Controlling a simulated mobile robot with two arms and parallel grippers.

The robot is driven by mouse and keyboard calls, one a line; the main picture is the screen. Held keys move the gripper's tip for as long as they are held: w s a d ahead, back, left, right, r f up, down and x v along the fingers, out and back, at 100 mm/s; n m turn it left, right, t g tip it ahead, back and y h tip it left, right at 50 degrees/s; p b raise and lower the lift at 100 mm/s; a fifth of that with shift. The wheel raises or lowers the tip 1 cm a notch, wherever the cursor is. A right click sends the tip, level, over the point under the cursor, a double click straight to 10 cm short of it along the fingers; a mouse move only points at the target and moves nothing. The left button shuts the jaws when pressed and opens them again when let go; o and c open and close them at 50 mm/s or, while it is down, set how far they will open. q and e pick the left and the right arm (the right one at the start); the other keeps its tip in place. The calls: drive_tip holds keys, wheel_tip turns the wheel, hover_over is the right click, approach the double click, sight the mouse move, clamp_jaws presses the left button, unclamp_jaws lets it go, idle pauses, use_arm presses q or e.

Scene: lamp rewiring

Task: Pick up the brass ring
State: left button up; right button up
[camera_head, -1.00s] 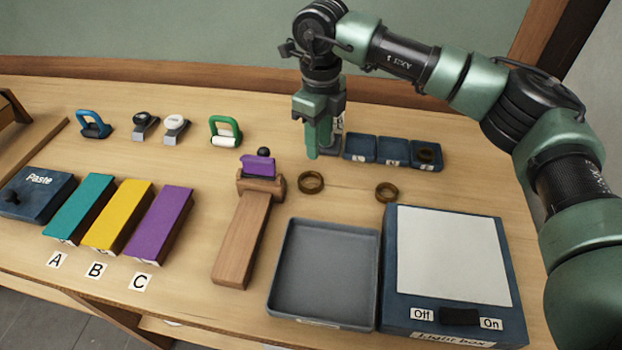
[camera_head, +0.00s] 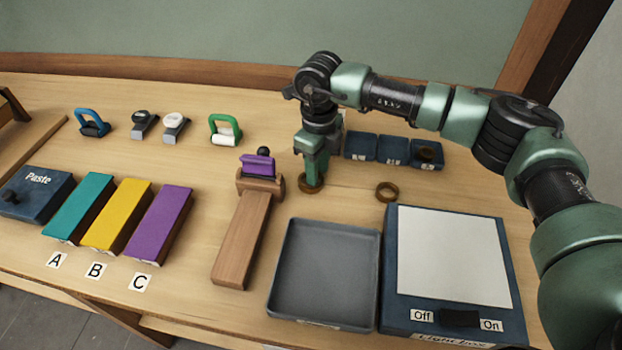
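Two loose brass rings lie on the wooden table in the head view. One brass ring (camera_head: 311,186) is right under my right gripper (camera_head: 312,178), whose fingers reach down at it and hide part of it. I cannot tell whether the fingers are open or shut, or whether they touch the ring. The other brass ring (camera_head: 386,192) lies farther right, just behind the light box. My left gripper does not show.
A grey tray (camera_head: 322,318) and the light box (camera_head: 519,300) stand in front. A wooden stand with a purple clamp (camera_head: 240,240) is left of the ring. Teal, yellow and purple blocks (camera_head: 160,225) lie farther left. Clear tabletop lies behind the stand.

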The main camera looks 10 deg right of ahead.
drive_tip(key=shift+c, duration=0.2)
clamp_jaws()
drive_tip(key=shift+r, duration=0.2)
